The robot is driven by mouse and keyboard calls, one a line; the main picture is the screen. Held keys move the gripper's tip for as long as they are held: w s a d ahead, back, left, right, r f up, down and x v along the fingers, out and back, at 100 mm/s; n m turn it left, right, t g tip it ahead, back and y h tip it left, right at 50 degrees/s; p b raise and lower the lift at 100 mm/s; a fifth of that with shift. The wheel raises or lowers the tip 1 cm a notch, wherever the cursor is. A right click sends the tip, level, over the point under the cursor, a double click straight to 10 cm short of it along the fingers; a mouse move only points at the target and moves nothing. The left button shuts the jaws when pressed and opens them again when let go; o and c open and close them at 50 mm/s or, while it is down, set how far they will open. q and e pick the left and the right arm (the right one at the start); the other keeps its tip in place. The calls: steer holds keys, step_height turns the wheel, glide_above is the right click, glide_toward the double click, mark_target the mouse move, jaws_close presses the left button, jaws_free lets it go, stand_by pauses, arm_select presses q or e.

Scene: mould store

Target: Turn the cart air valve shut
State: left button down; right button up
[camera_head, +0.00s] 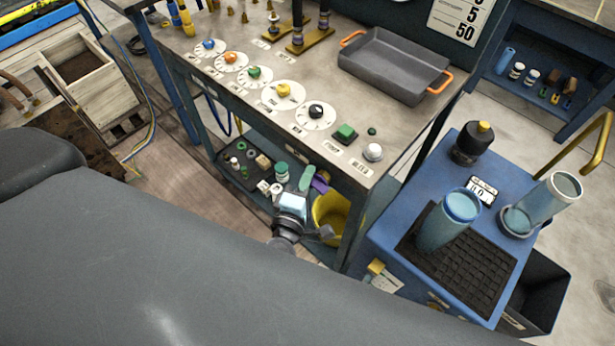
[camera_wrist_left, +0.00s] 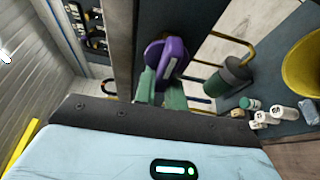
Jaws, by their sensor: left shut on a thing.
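A purple valve handle (camera_wrist_left: 168,58) shows in the left wrist view in front of a dark upright post. In the head view a small part of the purple handle (camera_head: 320,184) shows beside the bench's lower shelf. My left gripper (camera_wrist_left: 161,88) has its green fingertips shut on the handle's near part. In the head view my left gripper (camera_head: 306,178) reaches up to the handle, and its pale blue body hides part of the area. The blue cart (camera_head: 395,222) stands to the right. My right gripper is in neither view.
The bench (camera_head: 300,62) carries coloured knobs and a grey tray (camera_head: 392,66). A yellow bucket (camera_head: 334,214) sits just right of my gripper, near the bench leg. Small bottles (camera_head: 264,186) and a green-lidded jar (camera_head: 281,172) stand on the lower shelf.

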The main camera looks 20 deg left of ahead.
arm_select(q)
steer(key=c, duration=1.5)
jaws_free()
steer(key=shift+o, duration=0.2)
steer(key=s+b, duration=0.1)
steer(key=s, duration=0.7)
steer(key=shift+d, duration=0.2)
